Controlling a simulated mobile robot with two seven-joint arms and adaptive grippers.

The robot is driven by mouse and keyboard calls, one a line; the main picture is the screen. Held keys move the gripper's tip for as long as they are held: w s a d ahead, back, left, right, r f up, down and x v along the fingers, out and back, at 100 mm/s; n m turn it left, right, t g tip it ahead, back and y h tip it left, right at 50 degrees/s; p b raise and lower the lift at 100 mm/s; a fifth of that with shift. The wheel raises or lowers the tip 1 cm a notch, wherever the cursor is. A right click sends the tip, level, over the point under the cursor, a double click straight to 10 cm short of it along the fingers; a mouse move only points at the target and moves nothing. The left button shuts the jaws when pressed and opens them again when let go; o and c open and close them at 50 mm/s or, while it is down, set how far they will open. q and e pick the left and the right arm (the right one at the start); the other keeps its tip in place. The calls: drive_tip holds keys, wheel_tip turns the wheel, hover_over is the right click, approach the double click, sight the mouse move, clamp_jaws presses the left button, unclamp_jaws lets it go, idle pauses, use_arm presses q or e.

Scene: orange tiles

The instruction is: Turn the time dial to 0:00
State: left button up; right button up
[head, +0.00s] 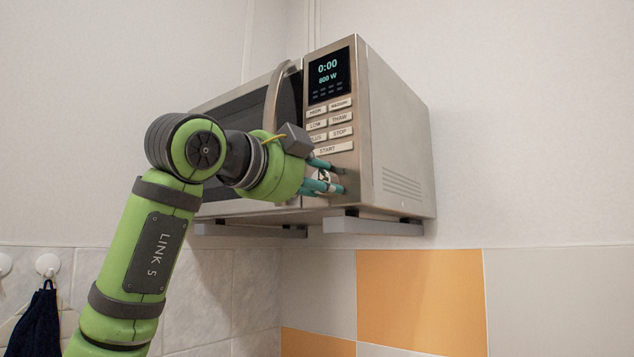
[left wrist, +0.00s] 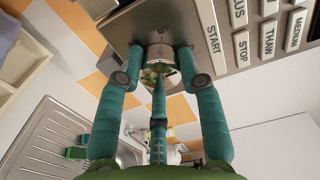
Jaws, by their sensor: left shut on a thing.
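The microwave (head: 385,125) is silver and mounted on the wall. Its display (head: 330,75) reads 0:00 and 800 W. My left gripper (head: 328,178) is at the lower part of the control panel, below the START button. In the left wrist view its teal fingers (left wrist: 160,75) are closed around the time dial (left wrist: 160,52), a round shiny metal knob. In the head view the fingers hide most of the dial. My right gripper is in neither view.
The panel buttons (head: 330,132) sit just above the fingers. A metal sink drainer (left wrist: 45,140) shows in the left wrist view. A dark cloth (head: 37,322) hangs at lower left.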

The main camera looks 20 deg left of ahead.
use_arm(q)
drive_tip(key=o, duration=1.1)
drive_tip(key=shift+o, duration=0.2)
drive_tip(key=v, duration=1.2)
drive_tip(key=shift+r, duration=0.1)
